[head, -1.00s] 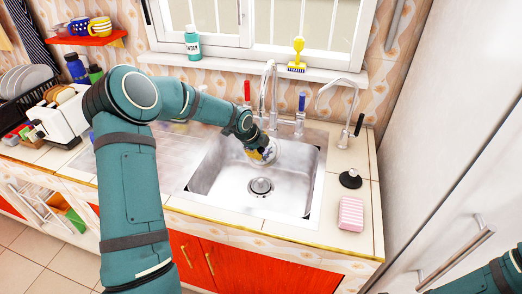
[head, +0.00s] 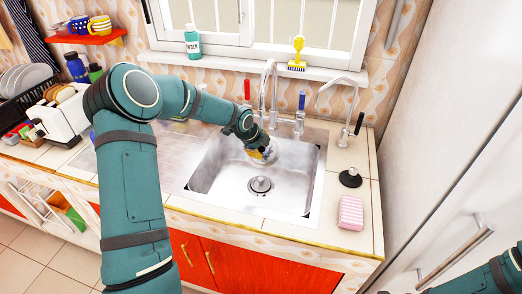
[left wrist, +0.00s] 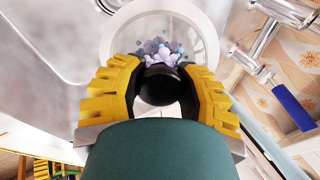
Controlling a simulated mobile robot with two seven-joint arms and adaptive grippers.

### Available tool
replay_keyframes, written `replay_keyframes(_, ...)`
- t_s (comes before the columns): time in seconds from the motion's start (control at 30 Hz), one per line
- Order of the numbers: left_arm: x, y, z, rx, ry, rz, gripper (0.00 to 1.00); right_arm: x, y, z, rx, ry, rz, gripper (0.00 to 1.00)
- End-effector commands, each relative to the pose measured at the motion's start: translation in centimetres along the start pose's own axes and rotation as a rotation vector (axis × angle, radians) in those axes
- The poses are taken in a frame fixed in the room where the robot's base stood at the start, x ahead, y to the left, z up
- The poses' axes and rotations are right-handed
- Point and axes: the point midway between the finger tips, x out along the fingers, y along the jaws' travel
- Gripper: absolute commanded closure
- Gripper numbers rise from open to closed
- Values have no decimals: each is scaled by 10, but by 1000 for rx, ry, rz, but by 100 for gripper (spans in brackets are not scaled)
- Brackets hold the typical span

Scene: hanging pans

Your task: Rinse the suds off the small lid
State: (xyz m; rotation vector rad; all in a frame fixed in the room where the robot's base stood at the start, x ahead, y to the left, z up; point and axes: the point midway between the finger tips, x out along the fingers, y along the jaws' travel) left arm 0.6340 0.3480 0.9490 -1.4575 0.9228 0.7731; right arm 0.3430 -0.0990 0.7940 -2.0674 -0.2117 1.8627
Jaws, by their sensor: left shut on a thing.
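My left gripper (head: 260,150) is over the back of the sink basin, below and in front of the tall tap. In the left wrist view its yellow fingers (left wrist: 160,90) are shut on the dark knob (left wrist: 160,88) of the small lid (left wrist: 198,22). The lid is round and clear with a pale rim. A clump of purple-grey and bluish suds (left wrist: 155,48) sits on it beside the knob. In the head view the lid (head: 272,155) is partly hidden by the gripper. My right gripper is not in view; only part of that arm shows at bottom right.
The steel sink (head: 225,195) is otherwise empty. Its tap (head: 269,85) has a red handle (head: 247,91) and a blue handle (head: 301,103). A second thin tap (head: 338,84) stands to the right. A pink sponge (head: 351,212) and black stopper (head: 350,178) lie on the right counter.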

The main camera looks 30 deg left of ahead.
Motion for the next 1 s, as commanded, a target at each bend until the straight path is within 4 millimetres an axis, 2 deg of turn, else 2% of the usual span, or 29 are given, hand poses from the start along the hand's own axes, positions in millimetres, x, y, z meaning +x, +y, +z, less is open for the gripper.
replay_keyframes(0.23, -3, 3, 1, 0, -1, -1, 100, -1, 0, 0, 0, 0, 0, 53)
replay_keyframes(1.0, -30, 51, 11, 0, -1, 0, 100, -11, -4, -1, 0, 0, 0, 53)
